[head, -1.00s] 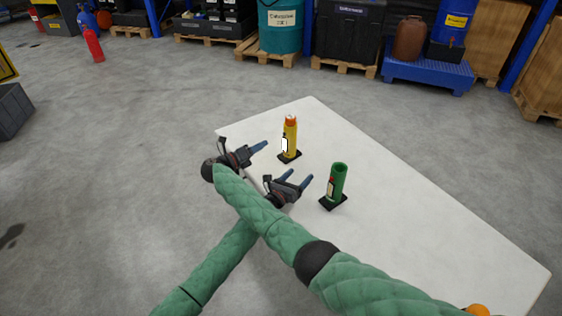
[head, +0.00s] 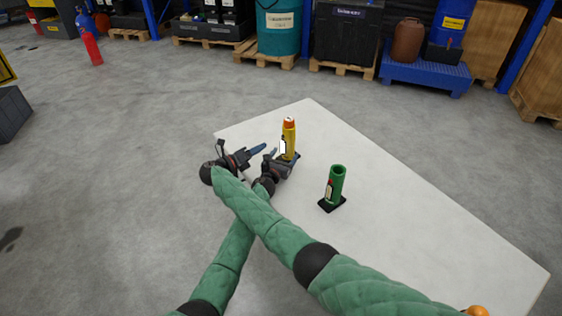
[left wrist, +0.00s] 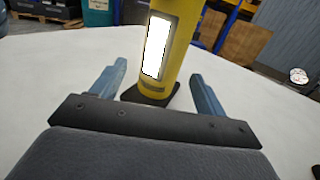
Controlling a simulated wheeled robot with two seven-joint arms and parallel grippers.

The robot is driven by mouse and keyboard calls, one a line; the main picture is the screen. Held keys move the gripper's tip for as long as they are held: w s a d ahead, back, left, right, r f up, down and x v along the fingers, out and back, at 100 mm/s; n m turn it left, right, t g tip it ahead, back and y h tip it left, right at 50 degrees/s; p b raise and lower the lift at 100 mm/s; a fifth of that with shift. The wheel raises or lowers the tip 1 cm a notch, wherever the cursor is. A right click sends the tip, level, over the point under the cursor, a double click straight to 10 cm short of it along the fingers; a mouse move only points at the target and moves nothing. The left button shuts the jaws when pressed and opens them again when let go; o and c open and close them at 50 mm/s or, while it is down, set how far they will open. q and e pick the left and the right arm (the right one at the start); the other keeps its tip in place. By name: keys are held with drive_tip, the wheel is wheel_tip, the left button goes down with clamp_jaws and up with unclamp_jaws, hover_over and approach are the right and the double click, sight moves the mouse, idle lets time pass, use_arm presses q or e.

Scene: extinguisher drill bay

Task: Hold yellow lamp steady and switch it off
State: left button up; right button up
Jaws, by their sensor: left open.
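The yellow lamp (head: 289,136) stands upright on a dark square base on the white table, with an orange top and a bright white panel on its side. In the left wrist view the lamp (left wrist: 181,50) rises just beyond and between my left fingers, its top out of frame. My left gripper (head: 284,157) is open at the lamp's lower part, with a finger to either side; I see no contact. It also shows in the left wrist view (left wrist: 160,88). My right gripper (head: 262,149) is left of the lamp, apart from it; its finger gap is not clear.
A green cylinder (head: 336,184) on a dark base stands right of the lamp. An orange round thing (head: 477,311) is at the bottom edge. The white table (head: 420,235) is clear to the right. My forearms cross in front of the table.

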sight(286, 152)
use_arm(q)
drive_tip(key=x, duration=0.2)
drive_tip(key=shift+w+d, duration=0.1)
drive_tip(key=shift+w, duration=0.15)
drive_tip(key=shift+w+d, duration=0.15)
drive_tip(key=shift+w, duration=0.1)
drive_tip(key=shift+w+r, duration=0.1)
use_arm(e)
drive_tip(key=shift+f, duration=0.1)
use_arm(q)
drive_tip(key=shift+r, duration=0.1)
use_arm(e)
drive_tip(key=shift+s, duration=0.1)
